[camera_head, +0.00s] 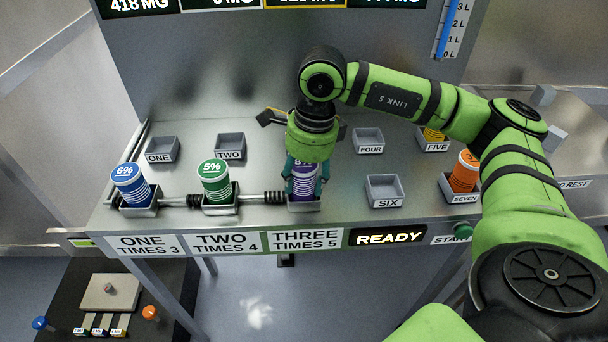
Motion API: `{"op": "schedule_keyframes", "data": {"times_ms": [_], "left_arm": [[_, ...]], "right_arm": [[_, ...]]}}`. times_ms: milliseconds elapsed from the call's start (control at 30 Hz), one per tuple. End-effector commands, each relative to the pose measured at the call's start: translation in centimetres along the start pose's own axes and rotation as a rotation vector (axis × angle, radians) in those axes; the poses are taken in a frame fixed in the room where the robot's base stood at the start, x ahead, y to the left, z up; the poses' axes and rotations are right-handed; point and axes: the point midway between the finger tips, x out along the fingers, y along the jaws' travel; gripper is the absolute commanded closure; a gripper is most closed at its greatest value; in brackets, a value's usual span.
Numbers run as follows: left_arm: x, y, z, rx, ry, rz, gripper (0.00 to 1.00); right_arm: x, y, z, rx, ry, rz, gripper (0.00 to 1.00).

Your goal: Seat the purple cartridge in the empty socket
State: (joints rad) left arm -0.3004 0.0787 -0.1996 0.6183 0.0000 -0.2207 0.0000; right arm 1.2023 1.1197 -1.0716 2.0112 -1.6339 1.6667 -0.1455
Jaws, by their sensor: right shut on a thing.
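The purple cartridge (303,187) is upright at the front row's third socket (304,206), above the label "THREE TIMES 5". My right gripper (304,176) comes down from above and is shut on the cartridge, its fingers on either side. The cartridge's lower end is at the socket; I cannot tell whether it rests fully on the bottom. The gripper hides most of the cartridge's top. My left gripper is not in view.
A blue cartridge (130,187) and a green cartridge (214,182) stand in the front sockets to the left. An orange cartridge (465,173) stands in tray seven at right. Trays one (161,149), two (230,146), four (368,139) and six (384,190) are empty. A "READY" sign (388,237) is lit.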

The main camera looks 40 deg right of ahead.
Motion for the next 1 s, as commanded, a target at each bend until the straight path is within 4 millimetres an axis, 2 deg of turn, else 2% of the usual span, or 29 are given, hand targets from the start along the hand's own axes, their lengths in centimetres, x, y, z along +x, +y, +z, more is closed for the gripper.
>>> {"op": "schedule_keyframes", "data": {"times_ms": [133,167,200,233,533,667,700,767,1000], "left_arm": [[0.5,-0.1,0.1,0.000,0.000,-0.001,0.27],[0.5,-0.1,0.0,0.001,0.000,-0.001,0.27],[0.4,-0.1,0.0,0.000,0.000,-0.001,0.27],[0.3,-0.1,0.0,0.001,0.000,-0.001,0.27],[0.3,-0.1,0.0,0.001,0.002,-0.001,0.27],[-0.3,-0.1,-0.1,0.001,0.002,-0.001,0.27],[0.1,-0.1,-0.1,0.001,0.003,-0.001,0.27],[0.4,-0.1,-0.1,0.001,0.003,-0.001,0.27],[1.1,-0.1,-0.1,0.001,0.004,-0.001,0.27]], "right_arm": [[0.4,0.0,0.0,0.000,-0.001,-0.001,0.94],[0.4,0.0,-0.1,0.000,0.000,0.000,0.45],[0.3,0.0,0.0,0.000,0.000,0.000,0.29],[0.3,0.0,0.0,0.000,0.000,0.000,0.25],[0.2,0.0,0.0,0.000,0.000,0.000,0.25],[-0.4,0.0,0.1,0.000,-0.001,0.000,0.25],[-0.7,0.0,0.1,0.000,-0.002,-0.001,0.25],[-1.6,-0.1,0.1,0.000,-0.004,-0.003,0.25],[-6.9,-0.1,0.1,0.000,-0.005,-0.004,0.25]]}}
